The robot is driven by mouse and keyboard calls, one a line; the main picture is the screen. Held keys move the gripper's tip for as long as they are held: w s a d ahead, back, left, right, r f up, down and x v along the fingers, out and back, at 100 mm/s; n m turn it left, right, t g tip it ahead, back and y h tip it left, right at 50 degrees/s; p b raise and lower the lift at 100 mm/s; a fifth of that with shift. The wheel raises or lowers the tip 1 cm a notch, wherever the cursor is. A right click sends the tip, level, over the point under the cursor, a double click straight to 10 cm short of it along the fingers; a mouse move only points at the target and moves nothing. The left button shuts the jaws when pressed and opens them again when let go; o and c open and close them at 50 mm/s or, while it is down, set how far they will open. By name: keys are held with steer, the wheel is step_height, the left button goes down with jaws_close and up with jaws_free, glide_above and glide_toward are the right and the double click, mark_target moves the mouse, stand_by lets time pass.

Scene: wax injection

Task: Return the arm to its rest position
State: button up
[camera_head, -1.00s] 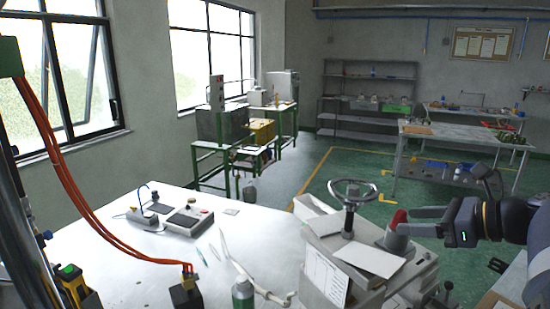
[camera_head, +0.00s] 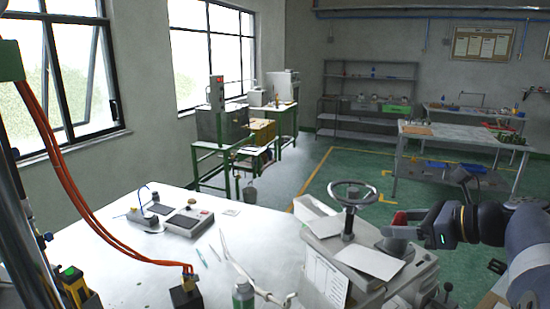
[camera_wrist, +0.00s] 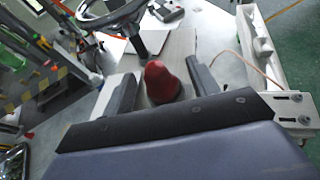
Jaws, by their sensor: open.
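My gripper (camera_head: 397,224) is at the right of the head view, beside the grey machine with the handwheel. It is open. In the wrist view my gripper (camera_wrist: 158,80) has a finger on each side of a red rounded knob (camera_wrist: 162,84), with gaps between the knob and both fingers. In the head view the red knob (camera_head: 400,218) is partly hidden by the fingers. My arm reaches in from the right edge.
The grey machine (camera_head: 328,243) carries a handwheel (camera_head: 352,192) and white sheets close to my gripper. A white table (camera_head: 130,255) at left holds a small control box (camera_head: 187,221) and a green bottle (camera_head: 243,292). Open green floor (camera_head: 350,170) lies behind.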

steer(key=shift+w+a+r+p, duration=0.15)
steer(key=shift+r+p, duration=0.15)
steer(key=shift+r, duration=0.2)
steer(key=shift+w+r+p, duration=0.1)
steer(key=shift+r+p, duration=0.15)
steer(key=shift+r, duration=0.2)
steer(key=shift+f+b, duration=0.25)
steer(key=shift+b, duration=0.45)
steer(key=shift+s+b, duration=0.15)
steer(key=shift+b, duration=0.8)
steer(key=shift+r+p, duration=1.35)
steer(key=shift+r, duration=1.35)
